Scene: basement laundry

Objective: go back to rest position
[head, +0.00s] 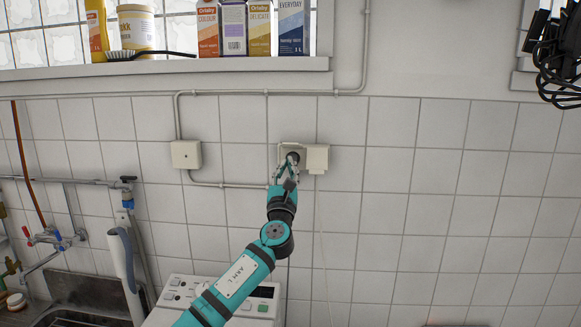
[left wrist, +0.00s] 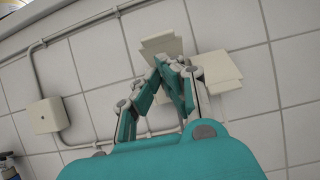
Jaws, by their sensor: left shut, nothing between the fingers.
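The fingers hide part of the socket. My right gripper is not in view.
A junction box (head: 186,154) and conduit are on the wall to the left. A sill (head: 180,77) above holds several cartons and a tub. A white appliance (head: 262,294) with controls stands below my arm. A sink (head: 85,290) with taps is at lower left.

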